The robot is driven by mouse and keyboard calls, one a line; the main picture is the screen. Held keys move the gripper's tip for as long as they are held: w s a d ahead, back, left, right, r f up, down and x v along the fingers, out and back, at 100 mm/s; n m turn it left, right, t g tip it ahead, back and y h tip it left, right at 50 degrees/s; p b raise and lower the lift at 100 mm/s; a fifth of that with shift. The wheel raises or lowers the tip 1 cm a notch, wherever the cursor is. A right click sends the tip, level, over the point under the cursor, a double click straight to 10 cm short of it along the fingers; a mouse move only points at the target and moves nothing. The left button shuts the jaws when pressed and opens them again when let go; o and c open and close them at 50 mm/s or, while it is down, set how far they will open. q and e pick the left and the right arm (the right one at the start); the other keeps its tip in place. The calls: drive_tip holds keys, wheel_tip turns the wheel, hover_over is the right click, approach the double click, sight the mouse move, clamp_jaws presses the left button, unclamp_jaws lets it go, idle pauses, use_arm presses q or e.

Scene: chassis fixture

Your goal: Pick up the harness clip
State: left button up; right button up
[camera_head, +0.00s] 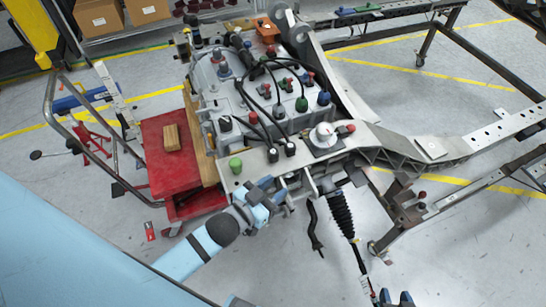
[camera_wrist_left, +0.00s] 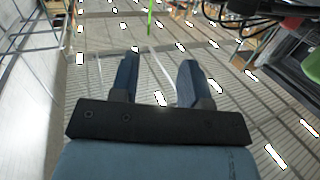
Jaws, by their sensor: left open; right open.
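Black cables with connectors run over the grey engine block (camera_head: 205,75) in the head view. I cannot tell which part is the harness clip. A green cap (camera_head: 235,165) stands at the block's front left corner, near my left gripper. My left gripper (camera_head: 274,190) is at the front edge of the assembly, below the black cable ends (camera_head: 273,155). In the left wrist view its two blue fingers (camera_wrist_left: 157,80) are apart with nothing between them.
A red cart (camera_head: 165,185) with a wooden block (camera_head: 171,137) stands left of the engine. A grey chassis frame (camera_head: 430,147) extends right. A black ribbed boot on a shaft (camera_head: 342,215) hangs at the front. Cardboard boxes (camera_head: 100,16) are at the back left. Floor at lower right is clear.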

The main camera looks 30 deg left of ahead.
use_arm(q)
drive_tip(key=w+d+r+m+g+h+b, duration=0.3)
drive_tip(key=w+d+r+m+g+h, duration=0.15)
drive_tip(key=d+r+m+h, duration=0.65)
drive_tip(key=m+g+y+b, duration=0.7)
drive_tip(key=g+y, duration=0.4)
drive_tip(key=y, duration=0.6)
hover_over(273, 151)
wheel_tip(273, 151, down, 2)
drive_tip(key=shift+n, duration=0.4)
wheel_tip(273, 151, down, 8)
drive_tip(key=shift+d+f+b, duration=0.15)
drive_tip(key=shift+f+b, duration=0.05)
drive_tip(key=shift+b, duration=0.1)
wheel_tip(273, 151, down, 5)
clamp_jaws()
